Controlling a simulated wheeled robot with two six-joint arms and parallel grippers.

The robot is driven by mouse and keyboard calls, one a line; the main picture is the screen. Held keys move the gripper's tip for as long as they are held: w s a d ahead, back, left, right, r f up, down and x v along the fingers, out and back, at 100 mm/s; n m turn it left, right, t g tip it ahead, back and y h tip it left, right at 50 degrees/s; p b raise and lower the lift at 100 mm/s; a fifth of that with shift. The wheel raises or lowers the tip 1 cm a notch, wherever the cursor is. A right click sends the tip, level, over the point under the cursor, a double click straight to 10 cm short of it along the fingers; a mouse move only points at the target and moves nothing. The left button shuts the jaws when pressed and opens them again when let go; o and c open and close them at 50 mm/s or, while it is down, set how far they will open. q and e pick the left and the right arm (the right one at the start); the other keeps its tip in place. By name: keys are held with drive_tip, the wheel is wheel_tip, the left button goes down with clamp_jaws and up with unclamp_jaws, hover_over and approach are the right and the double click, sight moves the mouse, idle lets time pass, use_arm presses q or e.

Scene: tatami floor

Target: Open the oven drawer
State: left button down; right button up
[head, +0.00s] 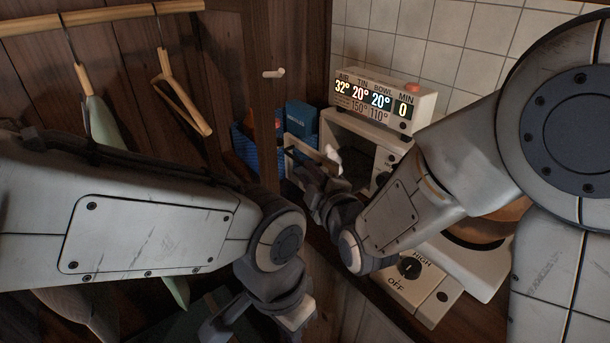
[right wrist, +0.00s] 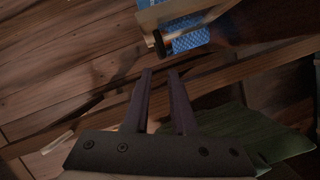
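The oven (head: 345,130) is a pale box at the back, with a dark opening in its front. A cream panel (head: 302,152) with a dark bar stands to the left of that opening, apart from the body, and looks like the drawer front. In the right wrist view the panel (right wrist: 190,14) shows at the top, with a dark handle end (right wrist: 160,44). My right gripper (right wrist: 160,72) is open, its fingers slightly parted and empty, with the handle just beyond the tips. In the head view my right gripper (head: 312,172) is partly hidden by its wrist. My left gripper (head: 258,318) is low at the front, its fingers unclear.
A lit display unit (head: 385,102) sits on the oven. A blue basket (head: 244,148) stands behind the panel, beside a dark wooden post (head: 260,90). Hangers (head: 180,92) and clothes hang at left.

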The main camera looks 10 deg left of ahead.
sight(302, 162)
wheel_tip(302, 162, down, 4)
drive_tip(key=s+d+n+t+y+b, duration=0.2)
drive_tip(key=n+t+b, duration=0.1)
drive_tip(key=n+b, duration=0.9)
drive_tip(key=shift+m+t, duration=0.4)
drive_tip(key=shift+m, duration=0.1)
drive_tip(key=b+x, duration=0.1)
drive_tip(key=x, duration=0.9)
drive_tip(key=shift+d+b, duration=0.1)
drive_tip(key=shift+b, duration=0.2)
clamp_jaws()
